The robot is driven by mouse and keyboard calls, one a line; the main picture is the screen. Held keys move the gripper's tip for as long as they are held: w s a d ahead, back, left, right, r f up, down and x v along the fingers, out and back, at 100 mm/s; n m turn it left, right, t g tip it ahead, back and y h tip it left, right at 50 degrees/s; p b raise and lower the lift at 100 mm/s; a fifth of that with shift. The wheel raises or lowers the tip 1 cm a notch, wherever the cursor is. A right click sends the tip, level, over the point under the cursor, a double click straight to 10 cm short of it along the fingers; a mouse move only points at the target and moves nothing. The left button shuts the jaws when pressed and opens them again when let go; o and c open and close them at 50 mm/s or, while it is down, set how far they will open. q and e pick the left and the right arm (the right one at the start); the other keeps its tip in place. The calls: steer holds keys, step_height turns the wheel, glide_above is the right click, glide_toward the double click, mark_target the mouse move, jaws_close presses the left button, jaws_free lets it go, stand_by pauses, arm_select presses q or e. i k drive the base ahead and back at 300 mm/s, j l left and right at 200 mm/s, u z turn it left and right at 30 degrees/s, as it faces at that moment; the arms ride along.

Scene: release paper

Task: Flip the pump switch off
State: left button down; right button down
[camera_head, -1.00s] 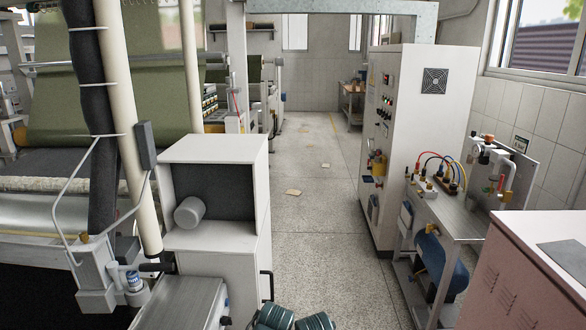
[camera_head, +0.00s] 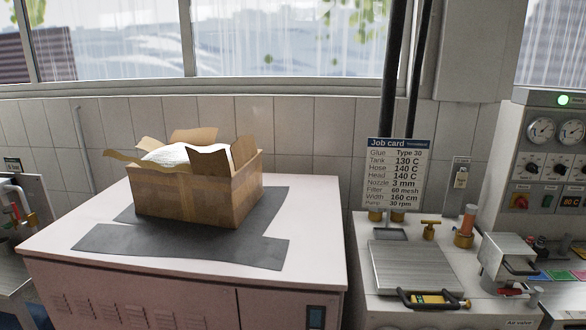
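No control in view can be read as the pump switch. A small grey switch plate (camera_head: 460,180) with a pale toggle stands upright behind the right-hand bench, beside the job card; its label is too small to read. A dark rocker-like part (camera_head: 315,318) is on the front of the pinkish cabinet, partly cut off by the picture's bottom. Neither of my grippers shows.
An open cardboard box (camera_head: 200,195) sits on a grey mat (camera_head: 180,248) on the pinkish cabinet (camera_head: 310,250). A narrow gap separates cabinet and bench.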

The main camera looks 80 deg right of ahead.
mark_target(547, 200)
steer(key=z, duration=4.2)
steer(key=i+j+z, duration=0.2)
steer(key=i+j, duration=0.4)
steer(key=i+l+z, duration=0.15)
steer(key=i+l, duration=1.6)
steer(key=i, duration=0.15)
